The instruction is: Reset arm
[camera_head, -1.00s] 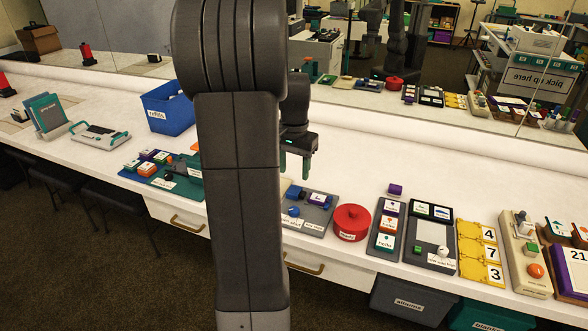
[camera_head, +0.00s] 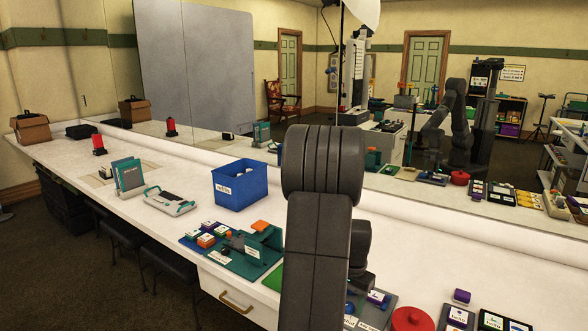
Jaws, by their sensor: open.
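My arm (camera_head: 318,250) rises through the middle of the view, with its thick ribbed joint at the top. My gripper (camera_head: 361,283) shows only in part, just right of the arm's lower link and low over the counter. Its fingertips are mostly hidden. I see nothing held in it. A mirror behind the counter reflects my arm.
The long white counter (camera_head: 400,262) carries a blue bin (camera_head: 240,185), a teal board with small blocks (camera_head: 245,262), a grey-teal device (camera_head: 170,201), upright teal books (camera_head: 129,176) and a red round container (camera_head: 411,320). Stools (camera_head: 165,262) stand at the front edge.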

